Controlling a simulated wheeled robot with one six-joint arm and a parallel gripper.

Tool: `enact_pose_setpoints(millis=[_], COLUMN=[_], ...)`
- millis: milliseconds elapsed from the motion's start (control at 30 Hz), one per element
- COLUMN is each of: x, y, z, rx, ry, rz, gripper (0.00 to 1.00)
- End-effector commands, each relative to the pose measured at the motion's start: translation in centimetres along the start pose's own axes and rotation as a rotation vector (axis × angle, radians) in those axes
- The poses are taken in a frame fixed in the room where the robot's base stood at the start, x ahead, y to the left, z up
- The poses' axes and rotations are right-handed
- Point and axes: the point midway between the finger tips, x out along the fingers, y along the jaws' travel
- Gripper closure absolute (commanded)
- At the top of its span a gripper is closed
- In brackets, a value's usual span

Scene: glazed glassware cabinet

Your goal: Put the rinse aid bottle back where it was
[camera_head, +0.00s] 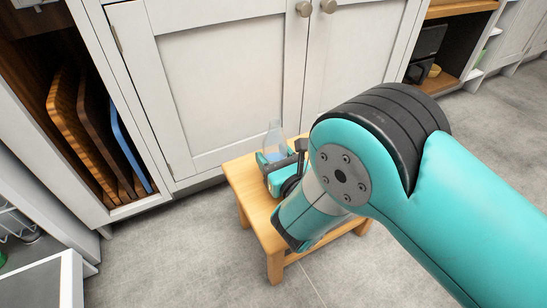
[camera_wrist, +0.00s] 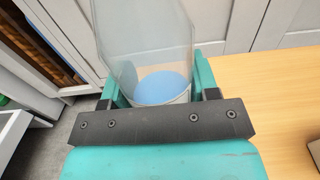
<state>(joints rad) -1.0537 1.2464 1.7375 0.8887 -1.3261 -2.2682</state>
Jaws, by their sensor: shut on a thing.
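The rinse aid bottle (camera_head: 274,137) is clear, narrows towards the top and holds a little blue liquid. It looks upright in the head view, at the back of a small wooden stool (camera_head: 243,184). My gripper (camera_head: 279,163) is shut on its lower part. In the wrist view, the bottle (camera_wrist: 153,48) stands between the two teal fingers of my gripper (camera_wrist: 158,84), with the blue liquid low inside. The bottle's base is hidden, so I cannot tell whether it touches the stool top.
White cabinet doors (camera_head: 228,75) stand shut right behind the stool. An open compartment at the left holds wooden boards (camera_head: 75,120) and a blue board (camera_head: 130,148) on edge. A dark open niche (camera_head: 430,55) is at the upper right. Grey floor (camera_head: 170,250) is clear around the stool.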

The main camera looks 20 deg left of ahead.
Motion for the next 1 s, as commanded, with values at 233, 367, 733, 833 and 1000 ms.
enact_pose_setpoints(millis=[233,367,733,833,1000], x=[0.0,0.0,-0.6,-1.3,-2.7], y=[0.0,0.0,-0.1,-0.1,0.1], z=[-0.3,-0.3,-0.5,-0.7,-0.6], rx=[0.000,0.000,-0.001,-0.002,-0.003], ry=[0.001,0.001,0.004,0.005,0.002], rz=[0.000,0.000,-0.002,-0.003,0.002], gripper=[0.24,0.20,0.20,0.20,0.20])
